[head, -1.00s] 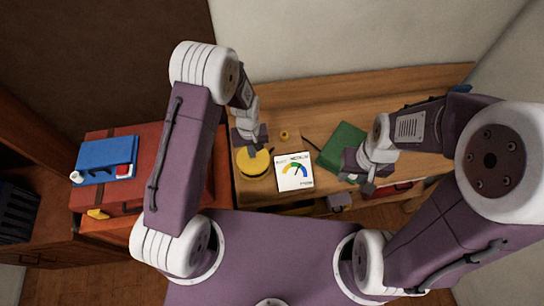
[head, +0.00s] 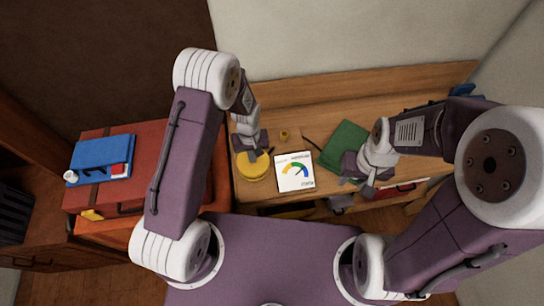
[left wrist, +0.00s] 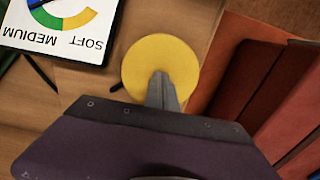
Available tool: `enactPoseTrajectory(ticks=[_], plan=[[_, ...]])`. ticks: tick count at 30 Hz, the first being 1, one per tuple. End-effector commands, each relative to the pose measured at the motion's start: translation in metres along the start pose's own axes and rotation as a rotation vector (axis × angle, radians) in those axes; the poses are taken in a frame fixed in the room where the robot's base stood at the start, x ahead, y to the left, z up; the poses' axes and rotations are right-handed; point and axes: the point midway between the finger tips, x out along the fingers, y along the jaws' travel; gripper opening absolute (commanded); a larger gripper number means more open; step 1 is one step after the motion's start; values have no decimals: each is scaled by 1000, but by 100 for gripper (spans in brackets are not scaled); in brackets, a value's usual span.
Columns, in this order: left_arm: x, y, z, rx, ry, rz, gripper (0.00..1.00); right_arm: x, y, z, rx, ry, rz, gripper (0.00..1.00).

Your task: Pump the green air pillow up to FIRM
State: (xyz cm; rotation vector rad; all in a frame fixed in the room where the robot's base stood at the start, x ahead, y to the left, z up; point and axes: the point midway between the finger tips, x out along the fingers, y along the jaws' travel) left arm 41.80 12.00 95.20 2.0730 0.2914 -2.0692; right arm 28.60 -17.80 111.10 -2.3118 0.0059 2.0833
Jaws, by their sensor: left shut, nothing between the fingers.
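The green air pillow (head: 345,144) lies on the wooden worktop, partly hidden by my right gripper. A yellow round pump (head: 252,166) stands to its left and shows as a yellow disc in the left wrist view (left wrist: 150,62). A white gauge card (head: 295,184) with a coloured arc lies between them; SOFT and MEDIUM are readable in the left wrist view, but the needle's reading is unclear. My left gripper (left wrist: 161,76) is shut and empty, its tips over the yellow disc; I cannot tell whether they touch it. My right gripper (head: 356,186) looks open at the pillow's front edge.
A small yellow knob (head: 284,136) and a dark hose (head: 312,144) are behind the gauge card. Left of the worktop, a red case (head: 148,144) carries a blue book-like item (head: 92,158). The back of the worktop is clear.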

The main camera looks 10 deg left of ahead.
Motion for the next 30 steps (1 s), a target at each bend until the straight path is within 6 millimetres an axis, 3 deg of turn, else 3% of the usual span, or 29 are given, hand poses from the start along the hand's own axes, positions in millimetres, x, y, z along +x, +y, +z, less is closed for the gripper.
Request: enactPoseTrajectory(ticks=[3, 7, 18, 30], plan=[[10, -1, 1, 0, -4, -2, 0, 8, 0, 1, 0, 0, 0, 36], [5, 0, 1, 0, -4, -2, 0, 3, 0, 0, 0, 0, 0, 36], [-44, 0, 1, 0, -2, -1, 0, -37, -1, -4, 0, 0, 0, 36], [-41, 0, 0, 0, -2, -1, 0, -34, -1, -4, 0, 0, 0, 36]])
